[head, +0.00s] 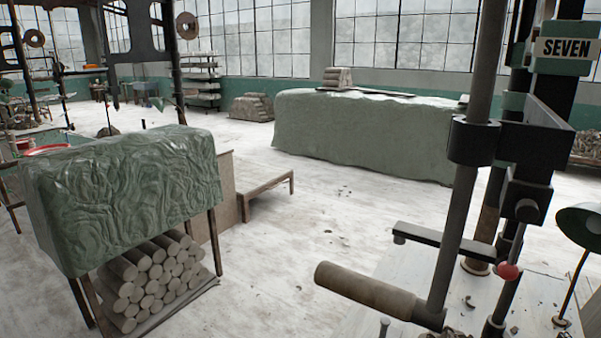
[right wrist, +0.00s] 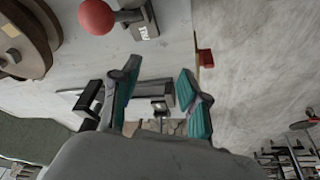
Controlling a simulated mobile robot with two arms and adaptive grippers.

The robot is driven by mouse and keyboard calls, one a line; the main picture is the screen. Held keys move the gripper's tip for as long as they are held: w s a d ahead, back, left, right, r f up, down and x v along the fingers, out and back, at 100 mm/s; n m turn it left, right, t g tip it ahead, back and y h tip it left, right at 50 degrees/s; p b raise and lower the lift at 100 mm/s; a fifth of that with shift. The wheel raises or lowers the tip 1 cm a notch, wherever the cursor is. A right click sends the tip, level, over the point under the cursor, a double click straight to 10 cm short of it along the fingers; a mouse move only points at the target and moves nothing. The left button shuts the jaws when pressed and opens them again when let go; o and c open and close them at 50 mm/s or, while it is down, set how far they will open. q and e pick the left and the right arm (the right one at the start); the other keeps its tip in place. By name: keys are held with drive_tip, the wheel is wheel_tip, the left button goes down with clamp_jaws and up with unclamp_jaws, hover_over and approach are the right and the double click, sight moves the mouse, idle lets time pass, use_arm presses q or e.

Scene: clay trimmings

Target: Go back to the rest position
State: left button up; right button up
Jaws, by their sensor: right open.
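My right gripper (right wrist: 158,72) shows in the right wrist view. Its two teal-padded fingers stand well apart, and I see nothing held between their tips. A pale surface lies beyond the fingers, with grey and black metal parts behind and beside them. Neither gripper shows in the head view, and my left gripper is in no view. In the head view, a few small dark scraps (head: 469,301) lie on the pale bench top (head: 375,320) at the lower right.
A tall machine with a "SEVEN" sign (head: 566,48) and a long handle (head: 365,290) stands at the right. A green-draped stand (head: 125,185) over stacked clay rolls (head: 160,275) is at left. A covered long block (head: 370,135) stands behind. Pale floor between is mostly clear.

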drive_tip(key=s+r+m+h, duration=0.1)
drive_tip(key=s+r+m, duration=0.25)
drive_tip(key=s, duration=1.35)
wheel_tip(320, 180, down, 28)
drive_tip(key=f+g+b, duration=0.1)
drive_tip(key=b, duration=0.2)
drive_tip(key=s+d+f+g+b, duration=0.1)
drive_tip(key=s+d+f+b, duration=0.1)
drive_tip(key=s+f, duration=1.5)
drive_tip(key=shift+s+d+f+n, duration=0.25)
drive_tip(key=shift+d+f+n, duration=0.15)
drive_tip(key=shift+f+n, duration=0.1)
